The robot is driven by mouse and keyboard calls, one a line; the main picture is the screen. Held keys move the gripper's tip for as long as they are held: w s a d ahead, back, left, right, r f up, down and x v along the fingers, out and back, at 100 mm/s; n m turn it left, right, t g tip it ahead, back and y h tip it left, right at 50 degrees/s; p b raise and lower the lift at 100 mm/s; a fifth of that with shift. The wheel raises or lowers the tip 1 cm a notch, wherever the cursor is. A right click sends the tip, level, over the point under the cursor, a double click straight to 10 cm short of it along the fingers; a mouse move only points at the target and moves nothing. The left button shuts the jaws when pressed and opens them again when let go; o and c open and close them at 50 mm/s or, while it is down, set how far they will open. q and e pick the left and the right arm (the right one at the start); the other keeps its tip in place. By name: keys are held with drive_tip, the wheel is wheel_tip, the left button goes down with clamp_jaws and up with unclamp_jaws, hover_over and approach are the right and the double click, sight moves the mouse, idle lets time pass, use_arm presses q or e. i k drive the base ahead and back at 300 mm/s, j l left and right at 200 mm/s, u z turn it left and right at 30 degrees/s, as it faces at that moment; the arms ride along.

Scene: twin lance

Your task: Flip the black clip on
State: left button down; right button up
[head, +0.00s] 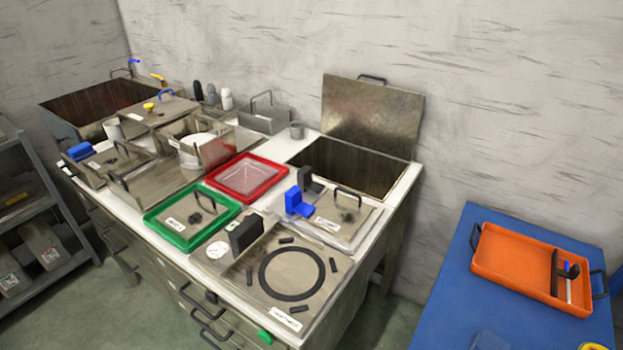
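Neither of my grippers is in the head view. A black upright block (246,234) stands on the counter next to a round white dial (217,249) and a metal plate with a black ring (291,272). A second black clip-like piece (309,180) stands farther back, at the edge of the open basin, behind a blue L-shaped clip (298,203). The blue clip sits at the left of a metal lid with a black handle (345,212). I cannot tell which black piece is the clip, nor whether either is on or off.
A green tray (166,237) and a red tray (267,193) lie left of the plate. The basin (349,168) is open, its lid (371,116) raised. An orange tray (510,268) sits on a blue table (450,288) at right. Grey shelving (50,215) stands at left.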

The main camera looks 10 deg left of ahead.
sight(305, 181)
drive_tip(key=i+j+z, duration=0.1)
drive_tip(key=j+z, duration=0.25)
drive_tip(key=j, duration=0.6)
drive_tip(key=j+z, duration=0.4)
drive_tip(key=j, duration=0.55)
drive_tip(key=k, duration=0.05)
